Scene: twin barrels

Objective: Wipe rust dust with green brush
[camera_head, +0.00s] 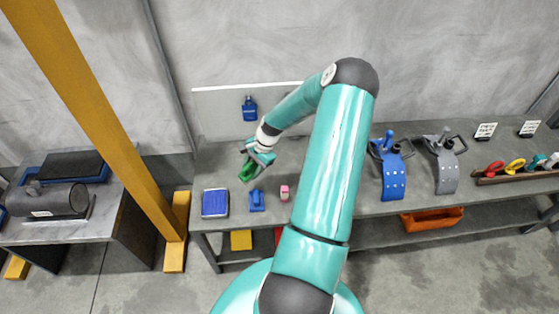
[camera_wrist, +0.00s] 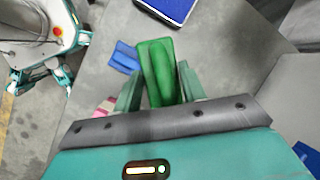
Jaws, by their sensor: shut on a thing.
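My gripper (camera_head: 261,158) is shut on the green brush (camera_head: 248,171) and holds it above the left part of the grey workbench (camera_head: 330,202). In the wrist view the green brush (camera_wrist: 158,72) sits between the two fingers of my gripper (camera_wrist: 158,85). Its underside is hidden. I cannot make out any rust dust in either view.
A blue tray or pad (camera_head: 215,203), a blue object (camera_head: 257,200) and a pink object (camera_head: 284,193) lie on the bench below my gripper. A blue item (camera_head: 249,109) is at the back panel. Blue (camera_head: 391,170) and grey (camera_head: 444,168) curved pieces stand right. A yellow post (camera_head: 95,110) rises left.

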